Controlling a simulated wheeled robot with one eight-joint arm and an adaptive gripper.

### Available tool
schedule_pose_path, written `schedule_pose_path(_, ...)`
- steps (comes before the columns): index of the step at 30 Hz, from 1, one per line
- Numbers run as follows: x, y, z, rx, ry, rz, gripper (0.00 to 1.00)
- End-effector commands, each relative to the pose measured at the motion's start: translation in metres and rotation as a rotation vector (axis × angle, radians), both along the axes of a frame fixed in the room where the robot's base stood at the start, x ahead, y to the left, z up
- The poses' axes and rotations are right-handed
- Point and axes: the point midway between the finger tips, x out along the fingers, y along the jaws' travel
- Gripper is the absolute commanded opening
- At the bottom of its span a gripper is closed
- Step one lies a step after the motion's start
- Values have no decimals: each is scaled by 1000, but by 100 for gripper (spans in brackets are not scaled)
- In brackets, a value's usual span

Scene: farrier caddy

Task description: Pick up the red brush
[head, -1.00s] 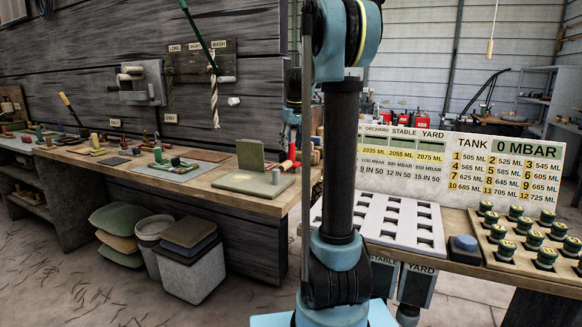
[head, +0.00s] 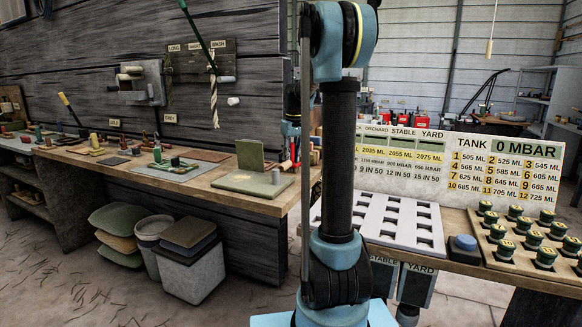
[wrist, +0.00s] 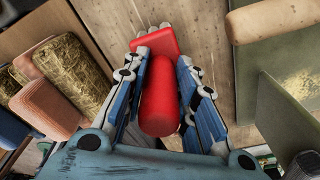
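The red brush (wrist: 160,95) is in the middle of the wrist view, with a rounded red handle towards the camera and a flat red end (wrist: 157,40) farther off. My gripper (wrist: 163,58) has its blue and pale fingers on both sides of the handle, close against it, and appears shut on it. The wooden bench top (wrist: 215,80) shows behind; I cannot tell whether the brush touches it. In the head view, my gripper is mostly hidden behind my arm, by the bench's right end.
In the head view, the bench (head: 245,204) holds several tools, and a white slotted rack (head: 400,222) stands right of my arm.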

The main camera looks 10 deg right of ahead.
Motion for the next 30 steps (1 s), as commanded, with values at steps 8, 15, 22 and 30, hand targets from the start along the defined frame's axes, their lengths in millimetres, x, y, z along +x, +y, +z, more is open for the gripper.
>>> schedule_pose_path(8, 0, 0, 2, 0, 0, 0, 0)
schedule_pose_path(15, -1, 0, 28, 0, 0, 0, 0)
schedule_pose_path(22, 0, 0, 69, 0, 0, 1, 0)
schedule_pose_path(30, 0, 0, 97, 0, 0, 0, 0)
